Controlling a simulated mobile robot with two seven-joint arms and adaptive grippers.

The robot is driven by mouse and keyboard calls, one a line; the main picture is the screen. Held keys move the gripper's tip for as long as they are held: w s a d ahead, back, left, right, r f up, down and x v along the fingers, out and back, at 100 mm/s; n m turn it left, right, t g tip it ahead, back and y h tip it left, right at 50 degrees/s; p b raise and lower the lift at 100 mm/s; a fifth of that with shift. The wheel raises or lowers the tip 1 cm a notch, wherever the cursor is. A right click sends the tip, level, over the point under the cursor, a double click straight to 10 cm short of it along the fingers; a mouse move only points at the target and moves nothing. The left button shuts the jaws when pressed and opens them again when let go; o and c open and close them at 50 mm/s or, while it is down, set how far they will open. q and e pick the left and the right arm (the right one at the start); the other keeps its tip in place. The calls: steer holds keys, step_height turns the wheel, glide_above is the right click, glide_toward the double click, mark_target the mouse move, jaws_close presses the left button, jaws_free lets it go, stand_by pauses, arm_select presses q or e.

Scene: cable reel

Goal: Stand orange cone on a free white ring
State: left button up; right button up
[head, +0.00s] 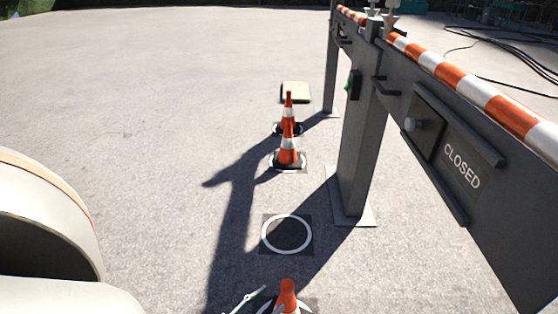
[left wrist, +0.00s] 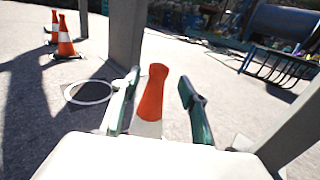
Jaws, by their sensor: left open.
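An orange cone (head: 288,296) is at the bottom edge of the head view, its lower part cut off, with part of a white ring showing around it. In the left wrist view the orange cone (left wrist: 153,92) shows between the two fingers of my left gripper (left wrist: 160,95). The fingers are apart, with gaps on both sides of the cone. A fingertip of my left gripper (head: 258,300) shows just left of the cone in the head view. An empty white ring (head: 266,247) lies on a dark square mat beyond it; the ring also shows in the left wrist view (left wrist: 70,95). My right gripper is out of view.
Two more orange-and-white cones, a nearer one (head: 287,156) and a farther one (head: 289,112), stand on ringed mats beyond the empty ring. A grey barrier post (head: 357,160) and a striped barrier marked CLOSED (head: 462,166) stand at the right. Open pavement lies left.

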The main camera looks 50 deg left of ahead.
arm_select(q)
steer(key=shift+s+d, duration=0.2)
steer(key=shift+s, duration=2.05)
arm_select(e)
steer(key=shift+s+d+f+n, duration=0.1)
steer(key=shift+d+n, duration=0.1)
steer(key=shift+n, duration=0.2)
arm_select(q)
steer(key=shift+w, duration=0.1)
